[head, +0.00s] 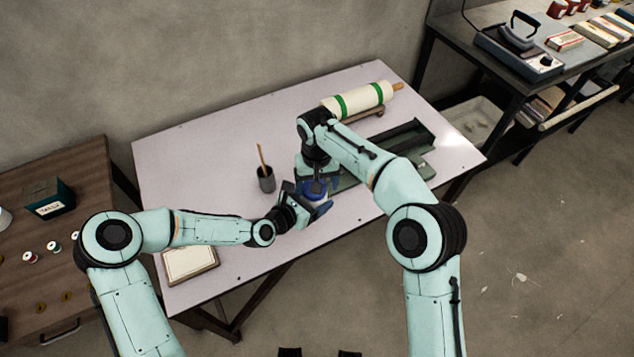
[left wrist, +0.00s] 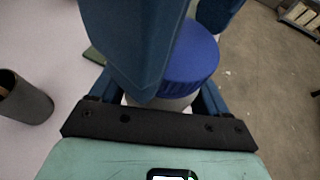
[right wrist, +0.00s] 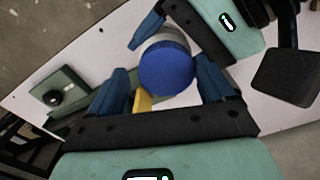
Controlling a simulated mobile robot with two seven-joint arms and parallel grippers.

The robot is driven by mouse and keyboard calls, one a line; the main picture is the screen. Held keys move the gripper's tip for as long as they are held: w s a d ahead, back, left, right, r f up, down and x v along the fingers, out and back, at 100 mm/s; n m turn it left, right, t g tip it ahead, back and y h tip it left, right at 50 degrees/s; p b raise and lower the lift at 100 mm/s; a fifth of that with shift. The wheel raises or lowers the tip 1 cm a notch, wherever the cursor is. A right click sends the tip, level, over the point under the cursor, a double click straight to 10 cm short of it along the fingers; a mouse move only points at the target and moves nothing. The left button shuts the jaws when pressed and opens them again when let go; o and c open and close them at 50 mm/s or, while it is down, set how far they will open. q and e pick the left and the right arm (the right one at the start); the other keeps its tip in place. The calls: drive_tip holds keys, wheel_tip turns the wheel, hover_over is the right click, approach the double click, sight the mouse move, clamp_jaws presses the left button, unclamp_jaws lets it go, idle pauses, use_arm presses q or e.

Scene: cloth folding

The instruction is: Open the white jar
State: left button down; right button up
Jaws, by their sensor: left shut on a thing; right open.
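The white jar (left wrist: 172,102) has a round blue lid (left wrist: 192,52), which is on it. My left gripper (head: 308,204) is shut on the white body from the left side, below the lid. In the right wrist view the lid (right wrist: 167,66) is seen from above, with the left gripper's fingers beside the jar body. My right gripper (right wrist: 165,92) is over the jar, pointing down, with its fingers open and apart. The lid shows just beyond and between these fingers. In the head view the two grippers hide much of the jar.
A dark cup (head: 266,180) with a stick in it stands left of the jar. A long green tool (head: 405,141) and a cream roll with green bands (head: 357,99) lie at the right and back. A framed board (head: 190,263) lies at the table's front left.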

drive_tip(key=shift+s+a+r, duration=0.1)
drive_tip(key=shift+s+a, duration=0.05)
drive_tip(key=shift+a, duration=0.25)
drive_tip(key=shift+r, duration=0.25)
wheel_tip(320, 180, up, 4)
drive_tip(key=shift+d, duration=0.1)
drive_tip(key=shift+c, duration=0.4)
drive_tip(key=m, duration=0.1)
drive_tip(key=r+m, duration=0.1)
drive_tip(key=m, duration=0.2)
drive_tip(key=shift+d+r+m, duration=0.1)
drive_tip(key=shift+r+m, duration=0.25)
drive_tip(key=shift+m, duration=0.05)
drive_tip(key=m, duration=0.1)
drive_tip(key=r+m, duration=0.1)
drive_tip(key=m, duration=0.2)
drive_tip(key=shift+r+m, duration=0.25)
drive_tip(key=shift+m, duration=0.15)
drive_tip(key=shift+f, duration=0.15)
wheel_tip(320, 180, down, 8)
drive_tip(key=shift+r, duration=0.2)
